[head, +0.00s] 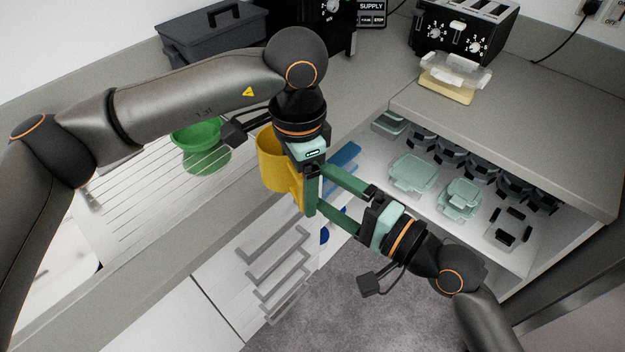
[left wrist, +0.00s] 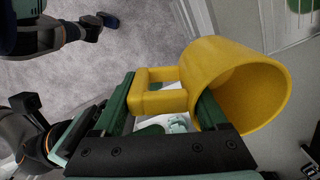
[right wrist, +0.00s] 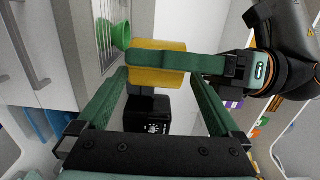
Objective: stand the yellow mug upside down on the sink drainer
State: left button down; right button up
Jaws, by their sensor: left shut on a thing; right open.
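The yellow mug (head: 271,163) hangs in my left gripper (head: 309,190) above the counter's front edge, right of the drainer. In the left wrist view the mug (left wrist: 240,75) lies tilted, its open mouth toward the lower right, and the fingers (left wrist: 160,108) are at its handle side. The exact finger contact is partly hidden. My right gripper (head: 321,188) is open beside the left fingers. In the right wrist view a left finger crosses in front of the mug (right wrist: 158,78), between my open right fingers (right wrist: 158,100). The ribbed white sink drainer (head: 125,215) is at the left.
A green bowl-like vessel (head: 201,148) stands at the drainer's back. The drainer's front is bare. An open drawer (head: 470,235) with several containers is at the right. A toaster (head: 465,35), a clear-lidded box (head: 452,80) and a dark box (head: 212,35) stand on the counter.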

pick_arm(q)
jog(key=shift+d+r, duration=0.15)
jog(key=shift+d, duration=0.15)
pick_arm(e)
jog(key=shift+w+a, duration=0.2)
jog(key=shift+a, duration=0.3)
jog(key=shift+w+a, duration=0.2)
jog(key=shift+a, duration=0.3)
jog(key=shift+r, duration=0.25)
jog(key=c, duration=1.3)
pick_arm(q)
jog(key=shift+c, duration=1.8)
grip_release()
pick_arm(e)
jog(key=shift+c, duration=0.6)
pick_arm(q)
jog(key=shift+o, duration=0.7)
pick_arm(e)
grip_shut()
pick_arm(q)
jog(key=shift+o, duration=1.1)
jog(key=shift+a, duration=0.1)
pick_arm(e)
jog(key=shift+d, duration=0.1)
jog(key=shift+w+f, duration=0.1)
